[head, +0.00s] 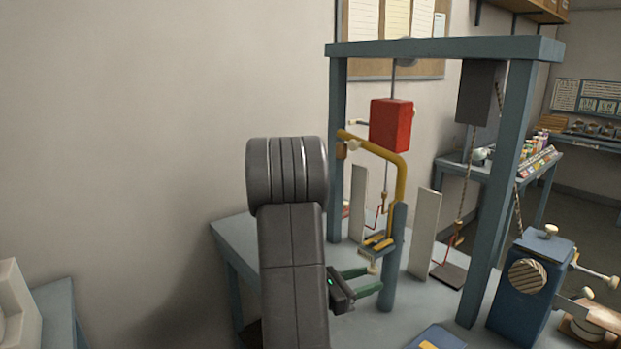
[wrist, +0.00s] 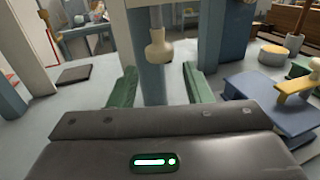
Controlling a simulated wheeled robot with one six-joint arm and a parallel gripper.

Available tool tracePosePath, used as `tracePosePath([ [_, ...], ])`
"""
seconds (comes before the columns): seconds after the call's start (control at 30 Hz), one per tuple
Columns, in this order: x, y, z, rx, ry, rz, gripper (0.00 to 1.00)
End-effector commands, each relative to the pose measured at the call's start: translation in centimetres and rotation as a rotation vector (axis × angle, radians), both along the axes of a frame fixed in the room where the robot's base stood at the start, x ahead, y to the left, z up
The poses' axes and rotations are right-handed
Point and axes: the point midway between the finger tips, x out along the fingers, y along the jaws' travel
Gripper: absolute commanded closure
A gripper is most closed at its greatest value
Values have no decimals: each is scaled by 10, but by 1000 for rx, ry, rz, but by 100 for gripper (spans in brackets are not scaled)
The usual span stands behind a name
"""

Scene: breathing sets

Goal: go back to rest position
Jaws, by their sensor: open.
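My gripper (head: 367,281) is open, with its two green fingers apart, low over the blue-grey table (head: 240,239). In the wrist view, my gripper (wrist: 155,88) has a blue-grey post (wrist: 150,82) and a cream knob (wrist: 159,48) showing beyond and between its fingers. I see nothing held. I cannot tell whether the fingers touch the post. In the head view, the post (head: 394,265) stands just right of the fingers, under a yellow bent arm (head: 402,178). My dark arm covers the table's left part.
A blue-grey frame (head: 445,48) stands over the table, with a red block (head: 390,125) and a dark block (head: 480,93) hanging in it. White upright panels (head: 424,234) stand near the post. A blue box (head: 530,290) is at right. The wall side at left is open.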

Motion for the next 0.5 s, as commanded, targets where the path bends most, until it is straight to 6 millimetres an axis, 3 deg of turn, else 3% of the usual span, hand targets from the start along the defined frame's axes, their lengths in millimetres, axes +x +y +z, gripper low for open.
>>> tracePosePath([
  [0.5,-25,61,0,0,0,4,55],
])
